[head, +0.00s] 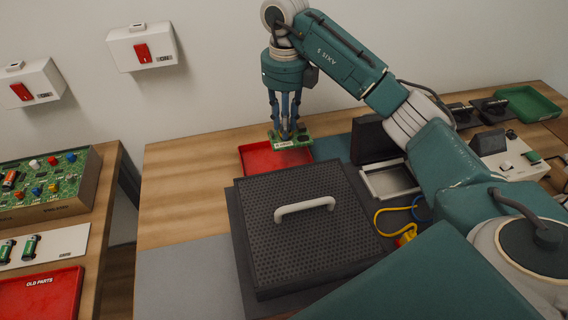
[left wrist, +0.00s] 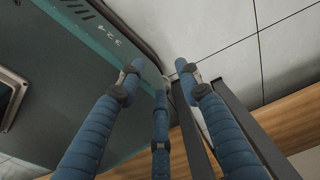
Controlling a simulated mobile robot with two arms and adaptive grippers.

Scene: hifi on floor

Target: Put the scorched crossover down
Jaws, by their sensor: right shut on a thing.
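My right gripper (head: 285,130) is shut on the crossover (head: 293,143), a small green circuit board with pale parts on it. It holds the board over the back edge of a red tray (head: 262,160). I cannot tell whether the board touches the tray. Scorch marks are too small to make out, and the fingers hide part of the board. My left gripper (left wrist: 162,80) shows in the left wrist view, with its blue fingers spread and nothing between them; it is not in the head view.
A black perforated panel with a white handle (head: 304,207) lies in front of the red tray. A red "OLD PARTS" tray (head: 40,297) sits on the left bench. A green tray (head: 528,104) stands at the back right. Bare wood (head: 185,180) lies left of the red tray.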

